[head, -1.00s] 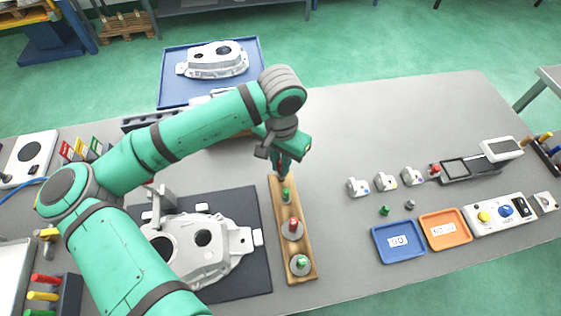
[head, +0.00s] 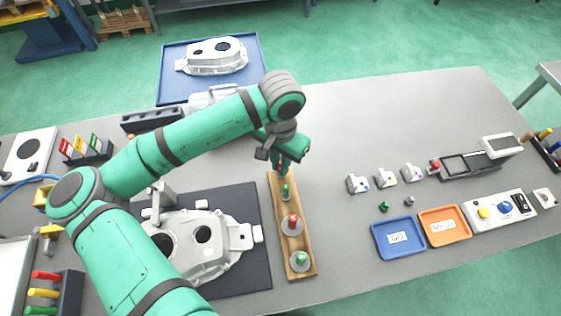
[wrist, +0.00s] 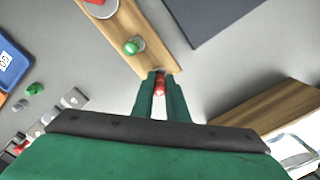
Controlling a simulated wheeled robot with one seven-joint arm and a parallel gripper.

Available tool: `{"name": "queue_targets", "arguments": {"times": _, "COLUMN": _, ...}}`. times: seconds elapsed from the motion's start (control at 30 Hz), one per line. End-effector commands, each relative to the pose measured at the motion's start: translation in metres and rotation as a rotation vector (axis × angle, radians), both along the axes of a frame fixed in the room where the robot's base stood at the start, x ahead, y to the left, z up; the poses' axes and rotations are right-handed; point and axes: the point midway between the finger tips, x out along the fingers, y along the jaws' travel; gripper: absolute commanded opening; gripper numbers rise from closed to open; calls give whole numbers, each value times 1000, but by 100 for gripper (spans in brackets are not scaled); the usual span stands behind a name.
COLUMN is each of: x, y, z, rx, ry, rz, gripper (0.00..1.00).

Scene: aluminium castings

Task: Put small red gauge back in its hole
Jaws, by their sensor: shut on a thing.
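My gripper (wrist: 160,82) is shut on the small red gauge (wrist: 160,88), whose red handle shows between the fingers in the wrist view. It is at the far end of the wooden gauge board (head: 307,240). The lower end of the gauge and its hole are hidden, so I cannot tell whether the gauge is in the hole. In the head view my gripper (head: 281,172) hides the gauge. A small green gauge (head: 285,191) stands in the board beside it. A larger red gauge (head: 292,222) and a larger green gauge (head: 301,259) stand nearer the front.
A casting (head: 195,245) lies on the dark mat (head: 262,276) left of the board. A blue tray (head: 398,237) and an orange tray (head: 445,226) are at the right. A wooden block (wrist: 270,110) is near my gripper.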

Motion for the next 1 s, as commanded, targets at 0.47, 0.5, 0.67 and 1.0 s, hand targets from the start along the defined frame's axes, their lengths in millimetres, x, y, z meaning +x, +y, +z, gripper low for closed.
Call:
{"name": "queue_targets", "arguments": {"times": 0.47, "x": 0, "y": 0, "z": -10, "rx": 0, "ry": 1, "rz": 0, "gripper": 0}}
{"name": "queue_targets", "arguments": {"times": 0.5, "x": 0, "y": 0, "z": -11, "rx": 0, "ry": 1, "rz": 0, "gripper": 0}}
{"name": "queue_targets", "arguments": {"times": 0.67, "x": 0, "y": 0, "z": -15, "rx": 0, "ry": 0, "rz": 0, "gripper": 0}}
{"name": "queue_targets", "arguments": {"times": 1.0, "x": 0, "y": 1, "z": -14, "rx": 0, "ry": 0, "rz": 1, "gripper": 35}}
